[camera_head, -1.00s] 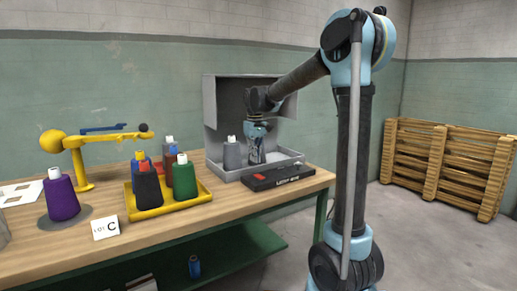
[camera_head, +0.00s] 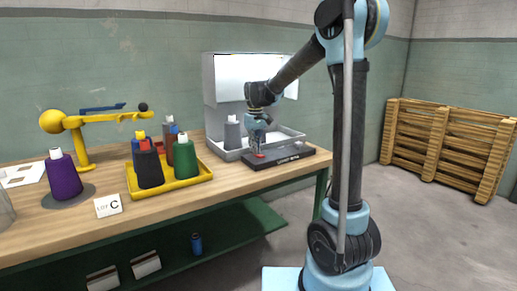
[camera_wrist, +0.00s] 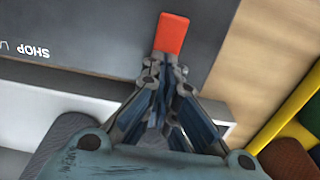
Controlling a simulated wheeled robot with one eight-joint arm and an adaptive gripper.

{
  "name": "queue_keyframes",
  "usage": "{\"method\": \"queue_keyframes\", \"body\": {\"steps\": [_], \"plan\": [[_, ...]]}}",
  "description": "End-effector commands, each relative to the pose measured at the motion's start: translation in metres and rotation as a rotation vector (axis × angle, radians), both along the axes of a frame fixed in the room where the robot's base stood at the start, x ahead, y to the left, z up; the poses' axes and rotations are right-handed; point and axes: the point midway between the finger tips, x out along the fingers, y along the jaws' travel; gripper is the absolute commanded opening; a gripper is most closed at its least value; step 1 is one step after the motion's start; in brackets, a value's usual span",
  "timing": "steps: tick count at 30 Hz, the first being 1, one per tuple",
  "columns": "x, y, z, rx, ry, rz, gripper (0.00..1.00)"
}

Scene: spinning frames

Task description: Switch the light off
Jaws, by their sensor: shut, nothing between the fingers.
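A black switch box (camera_head: 285,156) with white lettering lies on the bench in front of the grey light booth (camera_head: 211,110). Its red switch (camera_head: 260,156) is near its left end; it also shows in the wrist view (camera_wrist: 172,33). The booth's back panel (camera_head: 250,77) glows bright white. My gripper (camera_head: 258,150) points down at the red switch, its fingers shut and empty. In the wrist view, the fingertips (camera_wrist: 165,60) are right at the switch's near edge; I cannot tell whether they touch it.
A grey cone (camera_head: 232,132) stands in the booth. A yellow tray (camera_head: 202,178) with several thread cones is to the left. A purple cone (camera_head: 64,178), a yellow arm-like stand (camera_head: 76,140) and a Lot C card (camera_head: 108,206) are farther left. Pallets (camera_head: 440,140) lean by the right wall.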

Motion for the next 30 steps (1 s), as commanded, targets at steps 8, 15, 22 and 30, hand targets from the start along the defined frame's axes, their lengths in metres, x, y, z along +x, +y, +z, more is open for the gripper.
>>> {"method": "queue_keyframes", "body": {"steps": [8,15,22,30], "plan": [[0.000,0.000,0.001,0.001,-0.001,0.000,0.00],[0.000,0.000,0.010,0.001,-0.001,0.000,0.00],[0.000,-0.001,0.016,0.001,-0.001,-0.001,0.00],[0.000,0.000,0.017,0.001,-0.001,-0.001,0.00]]}}
